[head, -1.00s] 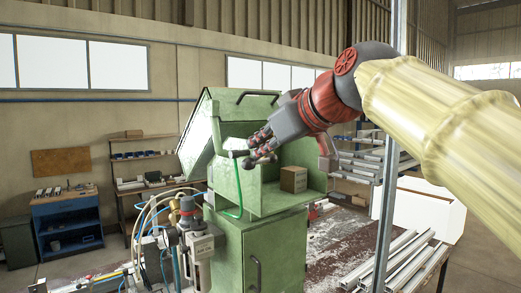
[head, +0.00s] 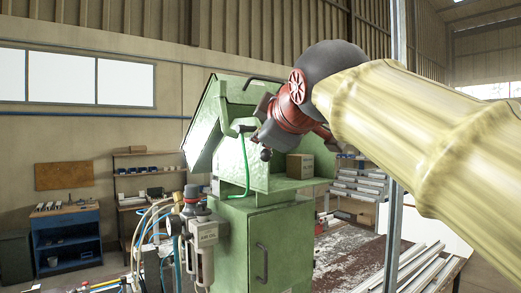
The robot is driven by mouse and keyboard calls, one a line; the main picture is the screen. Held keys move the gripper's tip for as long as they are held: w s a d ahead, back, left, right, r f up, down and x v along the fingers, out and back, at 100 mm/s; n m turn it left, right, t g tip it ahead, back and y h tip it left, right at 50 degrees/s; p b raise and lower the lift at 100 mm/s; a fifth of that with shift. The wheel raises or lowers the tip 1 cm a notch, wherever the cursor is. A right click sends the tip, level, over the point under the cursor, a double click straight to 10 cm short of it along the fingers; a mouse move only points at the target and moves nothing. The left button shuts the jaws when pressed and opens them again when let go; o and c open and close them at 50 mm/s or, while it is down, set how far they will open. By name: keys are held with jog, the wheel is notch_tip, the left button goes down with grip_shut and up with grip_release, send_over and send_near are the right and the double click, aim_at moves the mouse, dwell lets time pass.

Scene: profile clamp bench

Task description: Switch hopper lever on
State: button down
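The green hopper cabinet (head: 262,226) stands in the middle of the head view, with its slanted lid raised at the left. My gripper (head: 264,122) is in front of the cabinet's upper opening, reaching in from the right. A small dark round knob (head: 266,154) shows just below the gripper; I cannot tell whether it is the lever's end or part of my gripper. No lever is clearly made out, and my wrist and gripper cover part of the opening. The fingers are small and seen edge-on, so their opening and any contact cannot be judged.
A grey nozzle (head: 244,129) with a green hose hangs left of my gripper. A cardboard box (head: 300,166) sits on the cabinet ledge at the right. Valves and hoses (head: 190,225) stand at the cabinet's left. A metal post (head: 394,225) rises at the right.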

aim_at(269, 151)
jog(key=f+n+b, duration=0.1)
jog(key=n+t+b, duration=0.1)
jog(key=b, duration=0.1)
jog(key=f+n+t+b, duration=0.1)
jog(key=shift+w+d+f+h, duration=0.25)
jog(key=shift+d+f+h, duration=0.05)
jog(key=shift+w+d+f+n+t+b, duration=0.15)
jog(key=shift+d+n+t+b, duration=0.1)
jog(key=shift+n+b, duration=0.4)
jog(key=shift+w+d+f+n+t+b, duration=0.15)
jog(key=shift+n+t+b, duration=0.1)
jog(key=shift+n+b, duration=0.4)
jog(key=shift+r, duration=0.1)
